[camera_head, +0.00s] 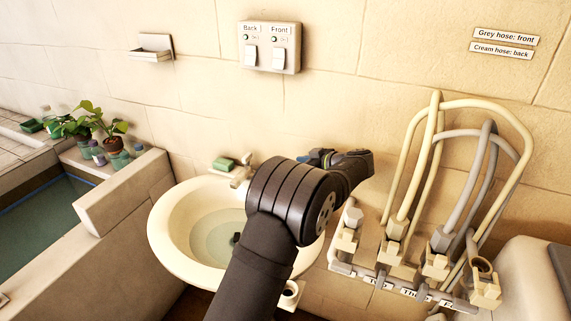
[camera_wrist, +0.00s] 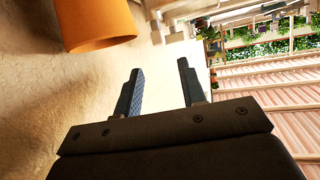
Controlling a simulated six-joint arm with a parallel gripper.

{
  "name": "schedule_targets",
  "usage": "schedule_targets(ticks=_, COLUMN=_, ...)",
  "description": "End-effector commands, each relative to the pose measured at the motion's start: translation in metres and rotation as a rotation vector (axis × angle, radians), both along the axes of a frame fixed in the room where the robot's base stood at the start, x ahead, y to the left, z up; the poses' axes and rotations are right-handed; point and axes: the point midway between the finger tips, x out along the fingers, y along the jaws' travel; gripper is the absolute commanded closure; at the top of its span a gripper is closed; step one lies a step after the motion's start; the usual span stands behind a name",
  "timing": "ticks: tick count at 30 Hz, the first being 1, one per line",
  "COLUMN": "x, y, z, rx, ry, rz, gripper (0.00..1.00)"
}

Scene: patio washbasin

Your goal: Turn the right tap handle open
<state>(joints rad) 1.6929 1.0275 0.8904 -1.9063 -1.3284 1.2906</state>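The round cream washbasin (camera_head: 165,238) stands against the wall with some water in it. A pale tap part (camera_head: 239,175) shows at its back rim, left of my arm. The right tap handle cannot be made out in the head view, where my arm covers the right back of the basin. My gripper (camera_head: 319,158) is above the basin's right back side, near the wall, partly hidden by my wrist. In the wrist view my gripper (camera_wrist: 162,92) has its two fingers apart with nothing between them. Pale blocky shapes (camera_wrist: 178,22) lie beyond the fingertips; I cannot tell whether they are tap parts.
Right of my arm are pale valve blocks (camera_head: 396,250) with cream (camera_head: 408,150) and grey hoses (camera_head: 478,175). An orange object (camera_wrist: 97,22) is close to the left finger. A green soap (camera_head: 223,163) lies behind the basin. A switch panel (camera_head: 269,47) is on the wall.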

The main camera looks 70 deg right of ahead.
Motion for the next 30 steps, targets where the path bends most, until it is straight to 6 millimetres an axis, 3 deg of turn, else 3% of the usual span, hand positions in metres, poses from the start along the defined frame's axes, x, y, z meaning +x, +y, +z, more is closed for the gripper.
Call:
schedule_targets(ticks=6, x=-0.047, y=0.011, z=0.020, rx=-0.001, ry=0.000, rz=-0.002, gripper=0.63)
schedule_targets(ticks=13, x=-0.073, y=0.018, z=0.031, rx=0.000, ry=0.001, rz=-0.001, gripper=0.63)
schedule_targets(ticks=24, x=-0.078, y=0.020, z=0.033, rx=0.001, ry=0.001, rz=0.001, gripper=0.63)
schedule_targets(ticks=28, x=-0.070, y=0.020, z=0.035, rx=-0.012, ry=-0.019, rz=0.005, gripper=0.37)
schedule_targets(ticks=30, x=-0.055, y=0.019, z=0.040, rx=-0.038, ry=-0.059, rz=0.012, gripper=0.33)
